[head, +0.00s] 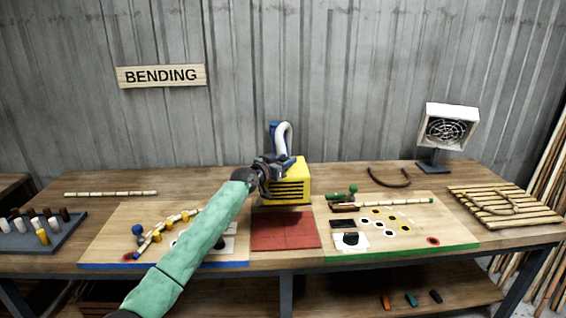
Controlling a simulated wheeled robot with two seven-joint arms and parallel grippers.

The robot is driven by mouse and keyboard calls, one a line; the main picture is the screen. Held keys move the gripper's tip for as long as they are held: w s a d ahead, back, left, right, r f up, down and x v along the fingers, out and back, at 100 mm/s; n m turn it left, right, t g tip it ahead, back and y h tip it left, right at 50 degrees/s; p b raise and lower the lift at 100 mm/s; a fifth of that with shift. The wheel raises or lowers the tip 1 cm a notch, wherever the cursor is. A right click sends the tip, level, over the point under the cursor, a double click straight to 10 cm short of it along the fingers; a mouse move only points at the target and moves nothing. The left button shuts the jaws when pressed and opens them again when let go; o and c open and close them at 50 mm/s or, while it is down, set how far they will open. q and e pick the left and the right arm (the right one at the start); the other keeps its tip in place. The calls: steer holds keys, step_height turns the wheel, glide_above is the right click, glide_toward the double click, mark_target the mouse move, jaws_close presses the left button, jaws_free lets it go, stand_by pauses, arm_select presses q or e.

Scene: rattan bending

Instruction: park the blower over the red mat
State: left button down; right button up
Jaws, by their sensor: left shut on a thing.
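The blower is a yellow box with dark slats (287,190), a white curved hose and a blue part on top. It stands just behind the red mat (284,232), near the middle of the table. My left gripper (278,166) is at the top left of the blower, in front of the hose, and is shut on it. The fingers hide exactly which part is held. The front of the mat is bare. My right gripper is not in view.
A blue-edged board (105,240) with pegs and a jointed cane lies left of the mat. A green-edged board (450,232) with ringed spots lies right. A dark curved rod (389,184), a white fan (450,130) and a slatted rack (505,210) stand further right.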

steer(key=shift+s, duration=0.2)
arm_select(q)
steer(key=c, duration=1)
jaws_free()
steer(key=shift+o, duration=0.2)
steer(key=shift+a, duration=0.2)
steer(key=shift+s+a+f+b, duration=0.15)
steer(key=shift+s+a+b, duration=0.1)
steer(key=shift+s+b, duration=0.05)
steer(key=b+v, duration=0.2)
steer(key=v, duration=0.3)
steer(key=shift+s+a, duration=0.1)
steer(key=shift+s, duration=0.05)
steer(key=shift+s+a+b, duration=0.3)
steer(key=shift+s+a, duration=0.2)
steer(key=shift+s, duration=0.05)
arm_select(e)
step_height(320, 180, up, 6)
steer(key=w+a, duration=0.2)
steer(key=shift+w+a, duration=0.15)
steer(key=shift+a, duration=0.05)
